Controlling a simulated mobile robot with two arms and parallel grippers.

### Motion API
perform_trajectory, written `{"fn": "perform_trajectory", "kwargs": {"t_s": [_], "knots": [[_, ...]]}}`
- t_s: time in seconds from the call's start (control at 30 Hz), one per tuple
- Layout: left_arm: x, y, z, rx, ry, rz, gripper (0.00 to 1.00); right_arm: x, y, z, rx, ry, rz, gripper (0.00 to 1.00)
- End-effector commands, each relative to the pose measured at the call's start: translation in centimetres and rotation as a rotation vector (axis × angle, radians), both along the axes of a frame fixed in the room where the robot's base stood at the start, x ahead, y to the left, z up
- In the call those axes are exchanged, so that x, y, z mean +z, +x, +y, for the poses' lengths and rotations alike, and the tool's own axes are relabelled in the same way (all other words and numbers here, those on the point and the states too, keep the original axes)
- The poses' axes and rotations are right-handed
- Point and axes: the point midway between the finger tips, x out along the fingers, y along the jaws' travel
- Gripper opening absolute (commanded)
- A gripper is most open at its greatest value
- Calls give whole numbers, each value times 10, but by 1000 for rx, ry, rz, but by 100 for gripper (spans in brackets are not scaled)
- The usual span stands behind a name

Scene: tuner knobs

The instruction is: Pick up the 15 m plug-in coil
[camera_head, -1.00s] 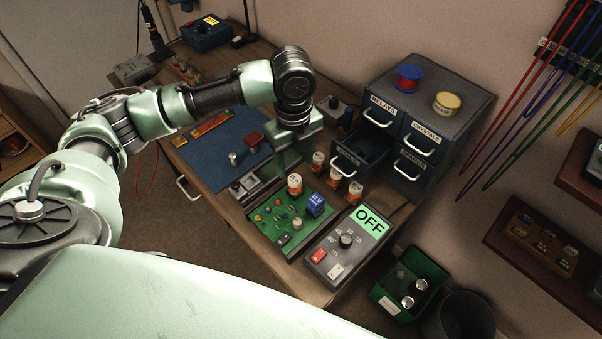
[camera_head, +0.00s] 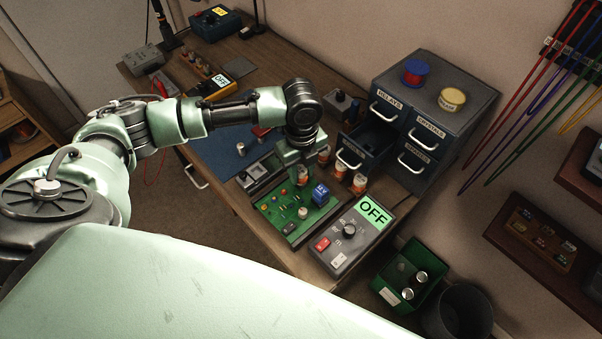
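Several orange-and-white cylinders that look like plug-in coils stand on the bench behind the green circuit board (camera_head: 274,212). One coil (camera_head: 302,175) is directly below my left gripper in the picture. Others are a coil at the back (camera_head: 324,157), one in the middle (camera_head: 340,169) and one at the right (camera_head: 359,185). Their labels are too small to read, so I cannot tell which is the 15 m one. My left gripper (camera_head: 301,166) points down over the nearest coil. Its fingertips are not clear, and I cannot tell whether they touch it. My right gripper is out of view.
The grey box with a green OFF display (camera_head: 342,240) stands right of the board. The dark drawer cabinet (camera_head: 440,110) is behind, with a drawer pulled open (camera_head: 372,135) close to the coils. A green bin (camera_head: 425,290) is beyond the bench's right end.

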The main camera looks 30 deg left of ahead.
Motion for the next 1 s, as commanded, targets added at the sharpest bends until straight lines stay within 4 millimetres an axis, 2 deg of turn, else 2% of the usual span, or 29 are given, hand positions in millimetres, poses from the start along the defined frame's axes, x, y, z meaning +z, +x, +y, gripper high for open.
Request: {"fn": "perform_trajectory", "kwargs": {"t_s": [0.33, 0.53, 0.67, 1.0], "knots": [[2, 0, 0, 0, -1, -1, 0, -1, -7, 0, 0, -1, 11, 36], [19, 1, 0, 0, -1, -4, 0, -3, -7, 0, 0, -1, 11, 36], [43, 2, 0, 1, -1, -6, 0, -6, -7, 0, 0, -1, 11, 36], [137, 2, 0, 0, -1, -6, 0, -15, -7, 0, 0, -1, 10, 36]]}}
